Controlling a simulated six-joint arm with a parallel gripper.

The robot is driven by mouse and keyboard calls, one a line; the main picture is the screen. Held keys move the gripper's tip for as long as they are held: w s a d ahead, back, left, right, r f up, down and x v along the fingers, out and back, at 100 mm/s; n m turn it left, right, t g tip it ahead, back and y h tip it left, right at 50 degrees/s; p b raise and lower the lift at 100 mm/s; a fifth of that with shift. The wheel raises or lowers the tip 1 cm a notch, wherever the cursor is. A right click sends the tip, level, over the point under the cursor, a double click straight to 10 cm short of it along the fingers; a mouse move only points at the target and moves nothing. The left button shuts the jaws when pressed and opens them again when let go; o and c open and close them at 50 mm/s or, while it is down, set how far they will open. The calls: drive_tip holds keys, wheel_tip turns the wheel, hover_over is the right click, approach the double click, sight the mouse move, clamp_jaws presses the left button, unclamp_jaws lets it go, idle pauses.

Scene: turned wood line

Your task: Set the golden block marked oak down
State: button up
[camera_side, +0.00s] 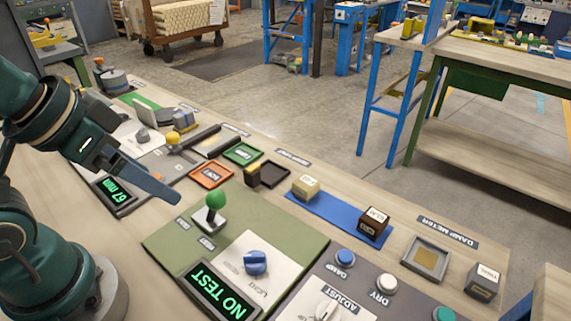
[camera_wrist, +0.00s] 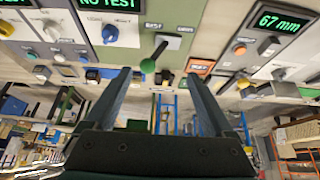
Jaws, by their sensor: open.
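A golden block (camera_side: 305,187) sits on the left end of a blue strip (camera_side: 335,212) in the side view. Its top mark is too small to read. A dark brown block (camera_side: 374,222) with a pale label sits on the same strip, to the right. My gripper (camera_side: 172,194) is at the left, above the bench and left of the green-knobbed lever, well apart from the golden block. In the wrist view my gripper (camera_wrist: 160,78) has its two fingers spread, with nothing held between them. I cannot pick out the golden block clearly in the wrist view.
The lever's green knob (camera_side: 215,200) stands up from a green panel with a "NO TEST" display (camera_side: 222,291). Orange (camera_side: 211,174), green (camera_side: 243,154) and black trays lie behind it. A damp meter recess (camera_side: 425,258) and a dark grey block (camera_side: 482,281) are at the right.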

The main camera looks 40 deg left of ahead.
idle(0.4)
drive_tip(key=s+a+f+m+g+y, duration=0.2)
drive_tip(key=a+g+y, duration=0.3)
drive_tip(key=a, duration=0.6)
drive_tip(key=s+a+f+m+g+y, duration=0.1)
drive_tip(key=s+a+f+g+y, duration=0.15)
drive_tip(key=a+g, duration=0.65)
drive_tip(key=s+a+f, duration=0.1)
drive_tip(key=s+a, duration=0.1)
drive_tip(key=a, duration=0.1)
drive_tip(key=s+a+f+m+g, duration=0.1)
drive_tip(key=s+a+f, duration=0.1)
drive_tip(key=s+a+f+g, duration=0.1)
drive_tip(key=s+a+f, duration=0.1)
drive_tip(key=a, duration=0.1)
drive_tip(key=shift+a+f+m+h, duration=0.15)
drive_tip(key=shift+a+m+h, duration=0.15)
drive_tip(key=shift+h, duration=0.05)
drive_tip(key=s+f+g, duration=0.1)
drive_tip(key=s+f, duration=0.1)
drive_tip(key=s+f+g+h, duration=0.1)
drive_tip(key=s, duration=0.1)
drive_tip(key=shift+s+d+f, duration=0.1)
drive_tip(key=shift+s+f, duration=0.3)
drive_tip(key=shift+h, duration=0.4)
drive_tip(key=shift+x, duration=2.55)
clamp_jaws()
